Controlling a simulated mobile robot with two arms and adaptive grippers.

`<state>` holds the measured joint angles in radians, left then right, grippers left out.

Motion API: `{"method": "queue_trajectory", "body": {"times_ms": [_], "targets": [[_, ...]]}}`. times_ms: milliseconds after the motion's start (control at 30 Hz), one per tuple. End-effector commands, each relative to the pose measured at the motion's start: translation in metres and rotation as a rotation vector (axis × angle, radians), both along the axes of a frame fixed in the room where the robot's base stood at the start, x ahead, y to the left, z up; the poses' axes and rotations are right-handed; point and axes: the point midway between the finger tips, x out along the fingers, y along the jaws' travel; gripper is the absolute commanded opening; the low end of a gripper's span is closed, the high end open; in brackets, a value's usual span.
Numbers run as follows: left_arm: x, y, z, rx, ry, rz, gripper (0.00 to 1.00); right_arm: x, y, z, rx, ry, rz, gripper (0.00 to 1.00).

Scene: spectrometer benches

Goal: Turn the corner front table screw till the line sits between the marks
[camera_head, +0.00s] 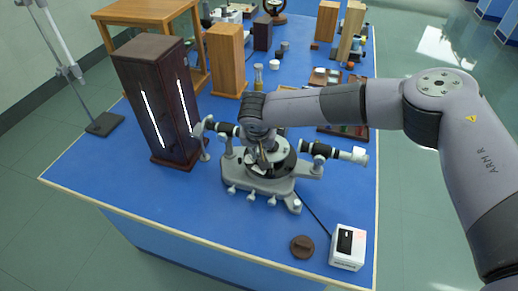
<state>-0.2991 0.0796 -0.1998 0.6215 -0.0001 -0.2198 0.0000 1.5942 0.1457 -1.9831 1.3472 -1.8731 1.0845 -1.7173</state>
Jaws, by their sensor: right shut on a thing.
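The spectrometer (262,184) is a grey instrument with dark tubes, standing on the blue bench. Its small round table (283,160) is at its middle, partly covered by my right gripper. My right gripper (262,158) points down over this table and is shut on a small part there, seemingly a table screw. The fingers hide the screw, so I cannot tell which corner it is at. A white box (347,247) with a black window stands at the front right; its line and marks are too small to read. My left gripper is not in view.
A tall dark lamp housing (157,98) with two bright slits stands left of the spectrometer. A brown round cap (302,246) lies near the front edge. Wooden blocks, bottles and a tray (343,130) stand behind. The bench's front left is clear.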

Motion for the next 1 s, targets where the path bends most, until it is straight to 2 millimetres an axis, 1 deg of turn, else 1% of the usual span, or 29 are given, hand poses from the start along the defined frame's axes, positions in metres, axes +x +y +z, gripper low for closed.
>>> {"method": "queue_trajectory", "body": {"times_ms": [167, 367, 500, 700, 1000], "targets": [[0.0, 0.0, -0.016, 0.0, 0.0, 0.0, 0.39, 0.001, 0.002, -0.004, 0.001, -0.002, -0.065, 0.0], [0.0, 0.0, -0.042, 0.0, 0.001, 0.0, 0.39, 0.001, 0.004, -0.007, 0.002, -0.002, -0.208, 0.0], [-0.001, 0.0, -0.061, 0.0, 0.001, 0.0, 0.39, 0.001, 0.005, -0.007, 0.001, -0.002, -0.338, 0.0], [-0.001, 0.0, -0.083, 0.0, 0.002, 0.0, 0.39, 0.003, 0.007, -0.006, 0.001, -0.002, -0.53, 0.0], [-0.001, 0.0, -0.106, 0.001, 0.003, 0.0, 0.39, 0.004, 0.01, -0.004, 0.001, 0.001, -0.815, 0.0]]}}
